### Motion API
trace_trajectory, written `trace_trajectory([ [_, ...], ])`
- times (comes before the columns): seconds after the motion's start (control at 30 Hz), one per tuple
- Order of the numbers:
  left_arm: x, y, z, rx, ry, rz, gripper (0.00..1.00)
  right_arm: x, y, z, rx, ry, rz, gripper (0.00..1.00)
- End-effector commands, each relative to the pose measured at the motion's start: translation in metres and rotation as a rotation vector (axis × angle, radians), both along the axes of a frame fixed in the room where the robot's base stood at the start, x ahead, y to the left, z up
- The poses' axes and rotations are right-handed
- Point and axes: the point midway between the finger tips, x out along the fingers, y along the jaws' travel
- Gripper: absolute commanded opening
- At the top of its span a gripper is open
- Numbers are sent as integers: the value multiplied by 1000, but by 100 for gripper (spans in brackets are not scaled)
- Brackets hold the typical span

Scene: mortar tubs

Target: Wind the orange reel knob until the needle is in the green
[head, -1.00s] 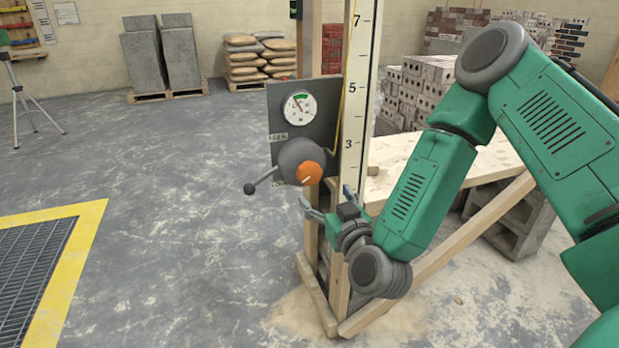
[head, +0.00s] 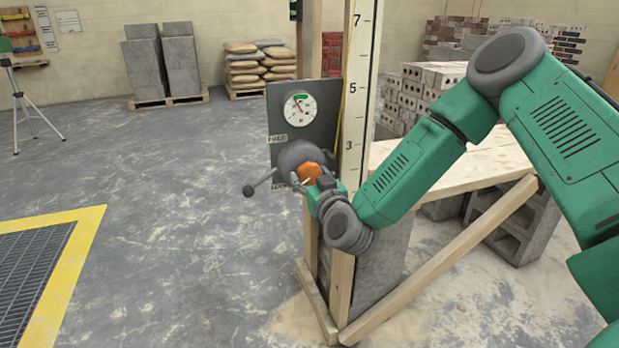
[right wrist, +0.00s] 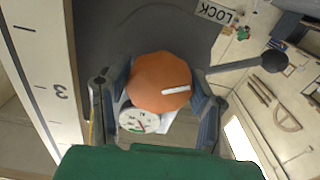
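The orange reel knob (head: 309,172) sits on the front of a dark grey reel (head: 291,156) with a black-tipped side handle (head: 249,190). My right gripper (head: 311,180) is at the knob. In the right wrist view, its fingers (right wrist: 156,98) stand open on either side of the knob (right wrist: 150,82), which has a white mark; firm contact cannot be told. Above the reel is a round white gauge (head: 299,107) with a green arc at the top. Its red needle points up and left, apparently left of the green. My left gripper is not in view.
A FREE label (head: 278,138) is on the grey panel, and a LOCK label (right wrist: 216,13) shows in the right wrist view. A numbered staff (head: 357,100) rises right of the reel. A wooden bench (head: 450,180) stands behind my right arm.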

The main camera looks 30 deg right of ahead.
Motion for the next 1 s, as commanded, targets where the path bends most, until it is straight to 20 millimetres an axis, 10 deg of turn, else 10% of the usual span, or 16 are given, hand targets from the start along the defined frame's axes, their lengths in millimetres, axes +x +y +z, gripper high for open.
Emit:
trace_trajectory([
  [1.0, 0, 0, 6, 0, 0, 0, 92, -1, 0, -1, 410, -96, -3, 21],
])
